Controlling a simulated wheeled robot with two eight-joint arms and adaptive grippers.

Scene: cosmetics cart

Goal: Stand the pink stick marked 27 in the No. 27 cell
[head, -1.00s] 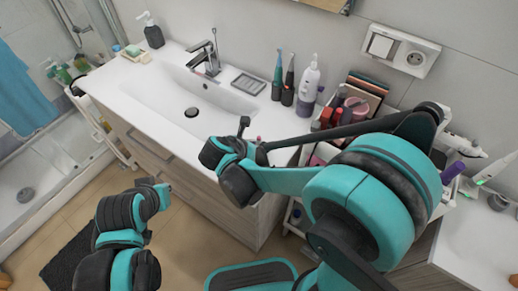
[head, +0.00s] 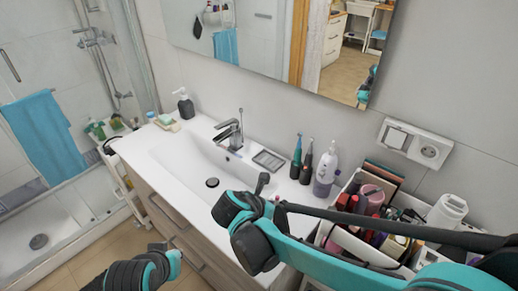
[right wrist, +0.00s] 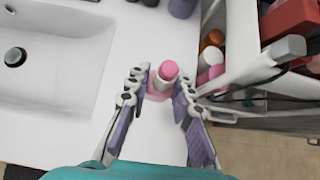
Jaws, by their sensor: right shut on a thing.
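In the right wrist view a pink stick (right wrist: 168,72) with a rounded pink top and a paler band below it sits between the fingers of my right gripper (right wrist: 162,92). The gripper is shut on it, over the white counter between the basin and the cart. No number can be read on the stick. The No. 27 cell cannot be picked out in either view. Of my left arm only links show at the lower left of the head view, without its gripper.
The crowded white cosmetics cart (head: 345,246) stands right of the counter (right wrist: 55,105). Two dark electric toothbrushes (head: 297,157) and a white-purple bottle (head: 326,170) stand at the counter's back edge. The basin (head: 190,165) is empty.

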